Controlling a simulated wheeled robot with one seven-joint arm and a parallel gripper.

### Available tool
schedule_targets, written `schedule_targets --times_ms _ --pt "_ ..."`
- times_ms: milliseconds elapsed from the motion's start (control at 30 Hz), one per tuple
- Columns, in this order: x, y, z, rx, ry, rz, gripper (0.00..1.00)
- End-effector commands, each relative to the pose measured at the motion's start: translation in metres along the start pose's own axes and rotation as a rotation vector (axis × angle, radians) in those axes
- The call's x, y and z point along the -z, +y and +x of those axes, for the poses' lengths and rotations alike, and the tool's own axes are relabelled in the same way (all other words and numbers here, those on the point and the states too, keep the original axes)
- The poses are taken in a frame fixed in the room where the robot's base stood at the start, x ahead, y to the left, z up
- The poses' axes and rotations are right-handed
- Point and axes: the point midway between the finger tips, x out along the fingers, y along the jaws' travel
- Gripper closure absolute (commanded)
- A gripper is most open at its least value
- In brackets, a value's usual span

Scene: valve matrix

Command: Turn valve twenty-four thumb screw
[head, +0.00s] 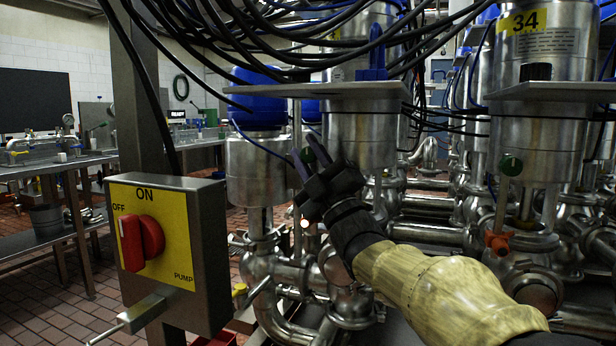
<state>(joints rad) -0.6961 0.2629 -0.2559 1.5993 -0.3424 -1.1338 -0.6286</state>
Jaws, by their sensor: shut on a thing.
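My gripper (308,161) reaches up and left from the lower right of the head view. Its dark fingers are shut around a small green thumb screw (308,155), which shows only in part between the fingertips. The screw is beside the steel valve (360,142) in the middle, just below its flat plate. Cables cover the upper part of this valve, so I cannot read its number. My gripper and wrist hide part of the pipes below it.
A yellow pump switch box (188,232) with a red knob stands at the left on a post. Valve 34 (540,130) stands at the right with its own green screw (511,165). Black cables (270,45) hang above; steel pipes (430,233) crowd below.

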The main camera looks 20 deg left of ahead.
Motion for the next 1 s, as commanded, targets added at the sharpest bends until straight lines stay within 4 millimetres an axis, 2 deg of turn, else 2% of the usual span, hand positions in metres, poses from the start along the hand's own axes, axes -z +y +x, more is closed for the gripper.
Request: schedule_targets --times_ms 33,700,733,833,1000 --pt "-0.0029 -0.0054 -0.0045 -0.014 -0.003 0.008 0.96" --pt "-0.0021 -0.003 -0.0013 -0.077 -0.005 0.034 0.96" --pt "-0.0021 -0.003 -0.0013 -0.077 -0.005 0.035 0.71" --pt "-0.0019 -0.0028 -0.0012 -0.077 -0.004 0.034 0.52" --pt "-0.0011 -0.0017 -0.0006 -0.079 -0.003 0.034 0.52"
